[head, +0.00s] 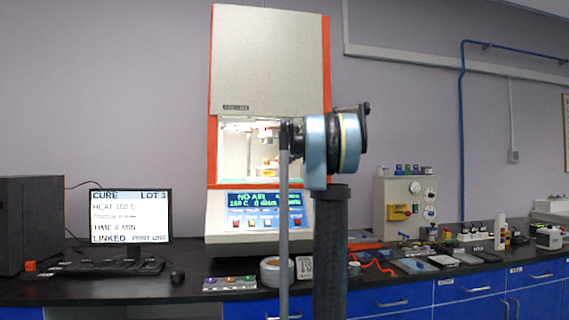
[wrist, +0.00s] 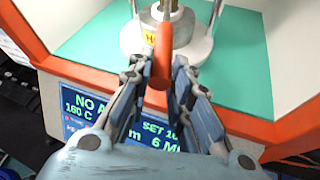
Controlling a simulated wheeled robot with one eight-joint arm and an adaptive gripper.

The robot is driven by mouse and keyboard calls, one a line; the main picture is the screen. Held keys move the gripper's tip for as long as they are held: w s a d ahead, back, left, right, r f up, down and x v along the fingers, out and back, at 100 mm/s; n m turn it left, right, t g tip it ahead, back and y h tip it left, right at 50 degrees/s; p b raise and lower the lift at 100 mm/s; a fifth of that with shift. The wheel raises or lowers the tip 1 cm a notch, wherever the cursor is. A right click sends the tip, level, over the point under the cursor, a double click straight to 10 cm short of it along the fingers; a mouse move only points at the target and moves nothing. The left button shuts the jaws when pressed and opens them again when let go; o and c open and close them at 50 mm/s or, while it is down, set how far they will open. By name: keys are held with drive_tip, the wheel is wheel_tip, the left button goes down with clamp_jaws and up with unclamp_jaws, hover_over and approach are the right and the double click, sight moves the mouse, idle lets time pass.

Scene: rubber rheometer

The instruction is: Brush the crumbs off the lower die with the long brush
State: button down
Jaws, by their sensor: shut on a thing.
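In the wrist view my gripper (wrist: 160,74) is shut on the orange handle of the long brush (wrist: 162,52). The handle points away from me into the rheometer's open chamber. Its far end overlaps a brass-coloured part at the top edge, and I cannot tell whether they touch. The round whitish die assembly (wrist: 199,48), with a yellow label, stands beyond my fingertips. The lower die's top face is mostly hidden by the brush and the frame edge. No crumbs can be made out. In the head view my arm hides most of the gripper in front of the chamber.
The rheometer (head: 268,55) has an orange-edged frame and a teal chamber floor (wrist: 91,43). Its blue display (head: 262,200) sits below the opening, under my gripper. A monitor (head: 131,215) stands left; a grey control box (head: 392,205) and small items crowd the right bench.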

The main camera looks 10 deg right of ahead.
drive_tip(key=s, duration=0.1)
drive_tip(key=s+d, duration=0.1)
drive_tip(key=shift+s+d, duration=0.1)
drive_tip(key=shift+s, duration=0.3)
idle(3.3)
drive_tip(key=shift+r, duration=0.1)
drive_tip(key=shift+r, duration=0.85)
drive_tip(key=s+a, duration=0.1)
drive_tip(key=s, duration=1.9)
drive_tip(key=shift+s+a, duration=0.1)
drive_tip(key=shift+a, duration=0.05)
idle(0.5)
